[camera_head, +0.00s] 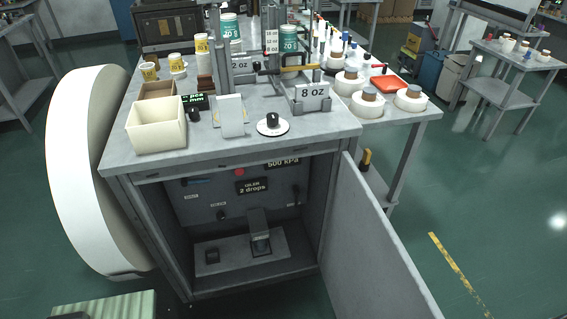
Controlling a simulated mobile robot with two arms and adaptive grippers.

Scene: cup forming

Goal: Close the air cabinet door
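The air cabinet (169,223) stands under a grey worktop. Its grey door (372,245) is open, swung out from the right side of the cabinet front toward me. The door's lower end runs out of the bottom of the picture. Inside the cabinet I see a back panel with a red button (239,172), small labels, levers and a "2 drops" display (254,186). A dark pedal-like part (261,243) sits on a plate at the bottom. Neither of my grippers is in view.
A large white roll (83,170) stands against the cabinet's left side. A green ribbed object (115,305) is at lower left. The floor right of the door is clear.

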